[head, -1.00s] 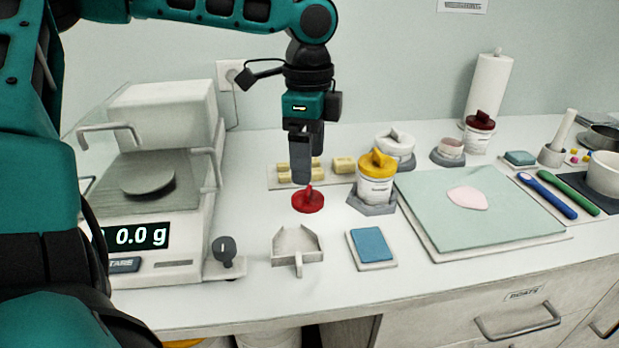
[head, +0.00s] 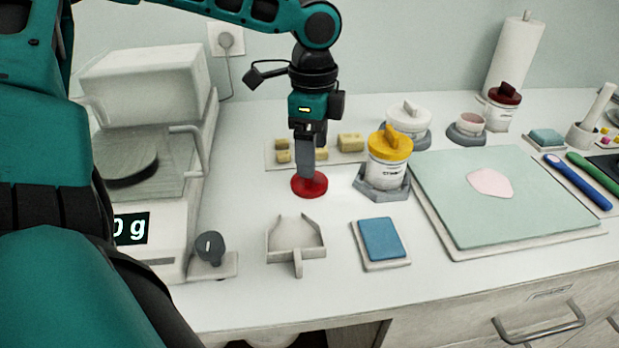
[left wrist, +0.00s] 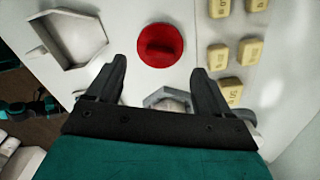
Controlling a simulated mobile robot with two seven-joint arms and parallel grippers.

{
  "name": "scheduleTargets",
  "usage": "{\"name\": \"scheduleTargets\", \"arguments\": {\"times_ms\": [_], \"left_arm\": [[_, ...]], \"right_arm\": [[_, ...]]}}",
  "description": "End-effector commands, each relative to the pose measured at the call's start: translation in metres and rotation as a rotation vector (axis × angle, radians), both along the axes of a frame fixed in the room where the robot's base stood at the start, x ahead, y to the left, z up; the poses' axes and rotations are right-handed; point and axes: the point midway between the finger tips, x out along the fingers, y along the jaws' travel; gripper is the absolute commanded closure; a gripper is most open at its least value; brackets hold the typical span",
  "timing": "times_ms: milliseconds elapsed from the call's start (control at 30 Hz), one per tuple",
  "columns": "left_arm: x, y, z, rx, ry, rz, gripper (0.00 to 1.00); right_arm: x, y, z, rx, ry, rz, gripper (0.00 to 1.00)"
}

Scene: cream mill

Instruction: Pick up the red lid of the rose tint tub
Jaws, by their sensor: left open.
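The red lid (head: 309,185) is a round disc with a raised grip, lying flat on the white counter. It also shows in the left wrist view (left wrist: 160,45), ahead of and between the fingertips. My left gripper (head: 309,172) points down above the lid, and its finger hides the lid's grip in the head view. The left wrist view shows its jaws (left wrist: 160,68) open and empty; I cannot tell whether they touch the lid. A small open tub with pinkish contents (head: 470,123) stands in a grey holder at the back right. My right gripper is not in view.
A yellow-lidded tub (head: 389,158) stands close to the right of the lid. Yellow blocks (head: 350,142) lie behind it. A white scoop-shaped tray (head: 295,240) and a blue pad (head: 382,238) lie in front. A scale (head: 150,205) stands at left.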

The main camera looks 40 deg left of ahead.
Motion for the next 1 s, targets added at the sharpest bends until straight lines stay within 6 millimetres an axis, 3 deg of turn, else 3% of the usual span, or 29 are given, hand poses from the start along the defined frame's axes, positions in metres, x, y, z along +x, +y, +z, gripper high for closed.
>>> {"name": "scheduleTargets", "arguments": {"times_ms": [167,467,700,1000], "left_arm": [[-0.001,0.001,-0.01,0.001,0.0,0.0,0.19],[-0.004,0.004,-0.053,0.001,0.003,0.0,0.19],[-0.004,0.004,-0.055,0.0,-0.001,0.0,0.19],[-0.004,0.004,-0.055,0.0,-0.001,0.0,0.46]], "right_arm": [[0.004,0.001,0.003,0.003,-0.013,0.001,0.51],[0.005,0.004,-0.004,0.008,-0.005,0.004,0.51],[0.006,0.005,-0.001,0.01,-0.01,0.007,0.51],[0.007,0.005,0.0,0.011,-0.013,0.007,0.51]]}}
